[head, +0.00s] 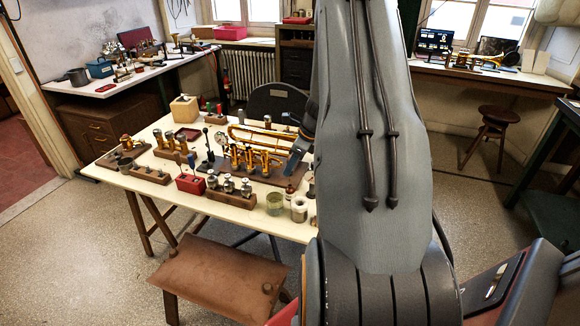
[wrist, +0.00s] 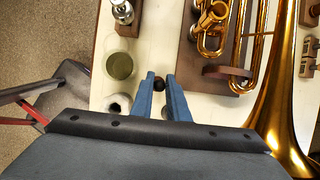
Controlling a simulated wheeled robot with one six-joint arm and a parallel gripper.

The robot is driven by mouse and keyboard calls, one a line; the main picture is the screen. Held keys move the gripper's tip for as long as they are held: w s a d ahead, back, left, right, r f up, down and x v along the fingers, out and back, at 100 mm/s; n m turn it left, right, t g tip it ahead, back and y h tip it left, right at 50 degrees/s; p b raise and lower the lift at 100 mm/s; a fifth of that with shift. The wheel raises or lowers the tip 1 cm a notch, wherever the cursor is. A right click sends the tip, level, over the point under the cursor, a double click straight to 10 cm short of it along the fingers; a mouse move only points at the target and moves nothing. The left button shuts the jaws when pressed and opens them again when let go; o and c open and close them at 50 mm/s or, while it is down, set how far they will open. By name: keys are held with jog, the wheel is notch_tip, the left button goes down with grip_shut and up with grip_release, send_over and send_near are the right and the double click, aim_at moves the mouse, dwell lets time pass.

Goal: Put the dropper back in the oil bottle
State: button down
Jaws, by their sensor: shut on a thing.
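My gripper (head: 297,158) reaches down over the front right part of the bench, partly behind my arm. In the wrist view its two blue fingers (wrist: 160,88) are closed around a small dark round top (wrist: 158,83), which looks like the dropper's bulb. In the head view a small reddish-brown piece (head: 290,187) shows below the fingers. It may be part of the dropper or the oil bottle; I cannot tell which. The oil bottle is not clearly visible, and whether the dropper's tip is in it is hidden.
A jar of greenish liquid (head: 274,204) and a white-rimmed jar (head: 299,209) stand close by at the bench (head: 240,224) edge. A brass horn (wrist: 280,100) lies right of the fingers in the wrist view. A valve block (head: 232,194) and red box (head: 190,184) stand left.

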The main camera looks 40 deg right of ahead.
aim_at(290, 186)
jog(key=shift+f+b, duration=1.55)
jog(key=shift+f, duration=1)
jog(key=c, duration=1.6)
grip_release()
jog(key=shift+c, duration=0.2)
jog(key=shift+r, duration=0.15)
jog(key=b+v, duration=0.1)
jog(key=v, duration=0.6)
jog(key=shift+s+r+b, duration=0.15)
jog(key=shift+r+b, duration=0.15)
